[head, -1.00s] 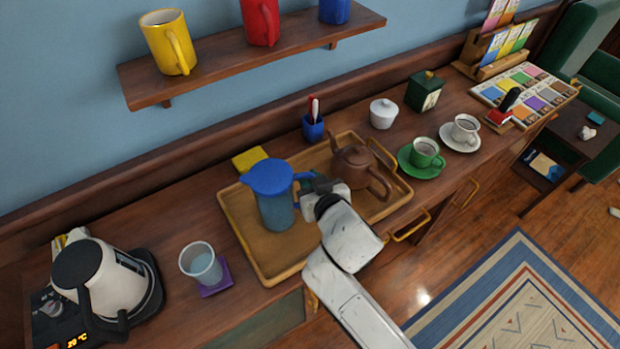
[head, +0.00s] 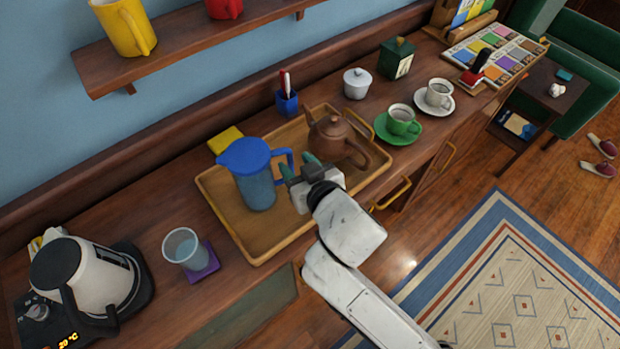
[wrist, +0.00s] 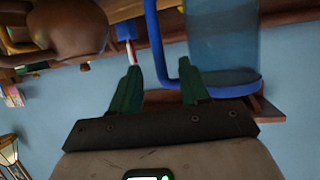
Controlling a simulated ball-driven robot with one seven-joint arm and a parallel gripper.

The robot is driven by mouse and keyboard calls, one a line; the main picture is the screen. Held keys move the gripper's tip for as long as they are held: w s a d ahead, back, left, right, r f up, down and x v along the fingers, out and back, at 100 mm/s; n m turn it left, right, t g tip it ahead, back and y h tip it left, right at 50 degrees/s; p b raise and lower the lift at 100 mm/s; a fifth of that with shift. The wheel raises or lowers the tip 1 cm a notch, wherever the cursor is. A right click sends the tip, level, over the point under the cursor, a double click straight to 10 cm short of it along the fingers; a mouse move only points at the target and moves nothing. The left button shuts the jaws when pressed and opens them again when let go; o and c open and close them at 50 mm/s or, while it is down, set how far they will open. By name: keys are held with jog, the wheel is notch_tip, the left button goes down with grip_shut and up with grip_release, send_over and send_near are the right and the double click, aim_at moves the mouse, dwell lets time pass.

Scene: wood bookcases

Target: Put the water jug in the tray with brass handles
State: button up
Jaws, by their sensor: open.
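The water jug (head: 257,188) is blue and see-through with a blue lid and handle. It stands upright in the left part of the wooden tray with brass handles (head: 250,251). A brown teapot (head: 335,135) stands in the same tray, to the right of the jug. My gripper (head: 297,172) is open, just right of the jug and near its handle. In the wrist view the jug (wrist: 222,45) and its blue handle are just beyond the open green fingers (wrist: 160,88), and nothing is clamped between them. The teapot (wrist: 65,30) shows at the upper left there.
A glass (head: 183,248) on a purple coaster and a white kettle (head: 88,278) stand left of the tray. A yellow sponge (head: 225,140) and a blue pen cup (head: 287,102) are behind it. A green cup (head: 402,120) is to the right. A shelf (head: 190,40) hangs above.

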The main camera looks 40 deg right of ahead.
jog(key=v, duration=0.7)
jog(key=s+d+f+g+y, duration=0.1)
jog(key=s+d+f+g, duration=0.2)
jog(key=s+f+g, duration=0.3)
jog(key=s+d+f+n+g+y, duration=0.1)
jog(key=s+d+f+g, duration=0.1)
jog(key=s+f+g, duration=0.4)
jog(key=s+f, duration=0.4)
jog(key=s, duration=0.1)
jog(key=shift+d+n+b, duration=0.3)
jog(key=shift+d+b, duration=0.05)
jog(key=shift+d, duration=0.05)
